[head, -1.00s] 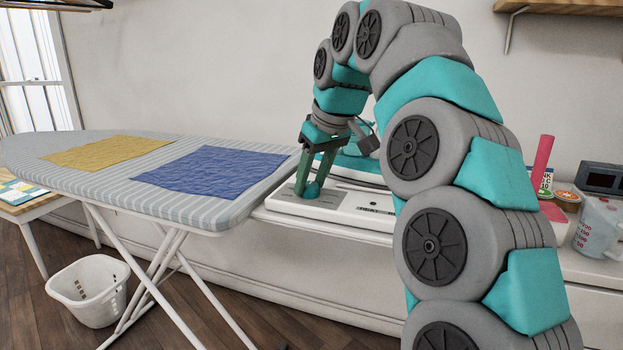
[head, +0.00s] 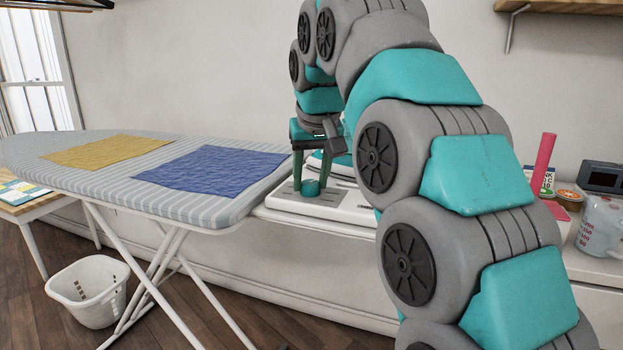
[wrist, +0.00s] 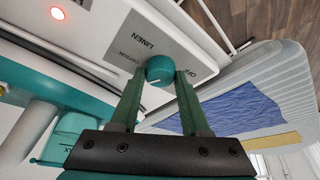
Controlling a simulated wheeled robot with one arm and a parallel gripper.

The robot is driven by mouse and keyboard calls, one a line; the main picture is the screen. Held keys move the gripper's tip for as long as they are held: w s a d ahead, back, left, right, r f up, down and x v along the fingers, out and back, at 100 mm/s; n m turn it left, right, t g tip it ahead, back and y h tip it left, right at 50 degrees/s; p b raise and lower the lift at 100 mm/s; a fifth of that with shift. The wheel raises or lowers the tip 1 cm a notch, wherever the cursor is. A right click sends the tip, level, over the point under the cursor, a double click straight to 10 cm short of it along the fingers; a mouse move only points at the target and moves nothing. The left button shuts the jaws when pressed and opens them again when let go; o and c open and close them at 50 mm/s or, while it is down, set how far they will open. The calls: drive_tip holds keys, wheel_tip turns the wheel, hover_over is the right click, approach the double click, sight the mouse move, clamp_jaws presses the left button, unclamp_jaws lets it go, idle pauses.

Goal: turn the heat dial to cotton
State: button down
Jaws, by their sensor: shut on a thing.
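The heat dial (head: 310,188) is a round teal knob on the grey panel of the white ironing station (head: 345,204). In the wrist view the dial (wrist: 160,69) shows between my fingertips, with printed COTTON, LINEN and OFF labels around it. The COTTON label (wrist: 131,52) is to its upper left, LINEN above it and OFF to its right. A small light mark shows low on the dial, but I cannot read its setting surely. My gripper (wrist: 158,76) points down over the panel, shut on the dial with one green finger on each side. It also shows in the head view (head: 311,182).
A teal iron (head: 320,161) rests on the station behind my gripper. A red light (wrist: 57,13) glows on the station. The ironing board (head: 130,192) with blue (head: 211,170) and yellow (head: 106,152) cloths stands to the left. A measuring jug (head: 598,228) is at far right.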

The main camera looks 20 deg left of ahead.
drive_tip(key=m+h+p, duration=0.1)
drive_tip(key=m+h, duration=0.1)
drive_tip(key=m, duration=0.3)
drive_tip(key=shift+a+m, duration=0.15)
drive_tip(key=shift+m, duration=0.15)
idle(0.5)
drive_tip(key=shift+c, duration=1.9)
unclamp_jaws()
drive_tip(key=shift+s+r+t, duration=0.1)
drive_tip(key=shift+t, duration=0.2)
